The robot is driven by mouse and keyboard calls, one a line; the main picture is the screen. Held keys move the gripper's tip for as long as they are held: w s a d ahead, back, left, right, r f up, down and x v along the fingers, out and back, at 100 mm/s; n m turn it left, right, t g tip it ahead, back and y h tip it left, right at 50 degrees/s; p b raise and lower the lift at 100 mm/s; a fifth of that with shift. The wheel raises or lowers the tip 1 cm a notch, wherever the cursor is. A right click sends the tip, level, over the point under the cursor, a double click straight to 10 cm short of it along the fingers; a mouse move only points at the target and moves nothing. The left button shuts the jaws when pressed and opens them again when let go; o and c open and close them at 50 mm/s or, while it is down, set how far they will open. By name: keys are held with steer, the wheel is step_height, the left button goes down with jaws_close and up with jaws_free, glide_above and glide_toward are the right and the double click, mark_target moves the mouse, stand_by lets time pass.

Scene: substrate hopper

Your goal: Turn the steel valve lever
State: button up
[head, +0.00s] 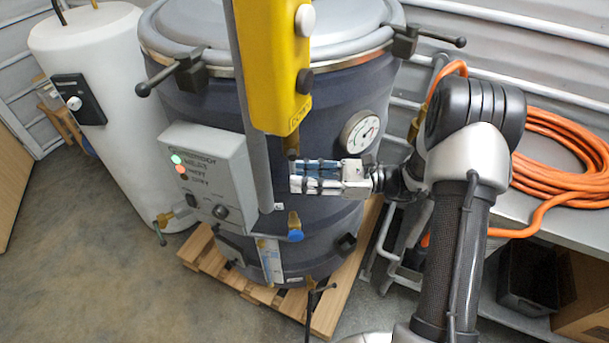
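My gripper (292,178) reaches in from the right, its fingers pointing left in front of the dark grey drum (345,110). Nothing shows clearly between the fingers, and the gap between them is too hard to read to tell open from shut. A small dark lever (320,290) sticks out low at the front of the drum, below and apart from my gripper. I cannot tell for sure whether it is the steel valve lever. A brass valve with a blue knob (295,236) sits between the two in height.
A yellow pendant (270,70) hangs in front of the drum, just above my gripper. A grey control box (207,170) is to the left and a dial gauge (359,132) to the right. An orange hose (560,180) lies on the right bench. Open floor is at the lower left.

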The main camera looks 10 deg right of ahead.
steer(key=v, duration=1.2)
stand_by(1.8)
steer(key=s+a+r+n+g+h, duration=0.6)
steer(key=s+a+r+n+h, duration=0.3)
steer(key=s+a, duration=0.25)
steer(key=s+d+r+n+t+h, duration=0.1)
steer(key=s+d+n+t+h, duration=0.1)
steer(key=s+n+t+h, duration=0.1)
steer(key=s+d+r+n+t+h, duration=0.1)
steer(key=s+d+n+t+h, duration=0.1)
steer(key=s+n+h, duration=0.3)
steer(key=s+n+t, duration=0.1)
steer(key=s+n, duration=0.2)
steer(key=shift+s+d+r+n+t+h, duration=0.3)
steer(key=shift+s+r+t+h, duration=0.05)
steer(key=shift+t+h, duration=0.05)
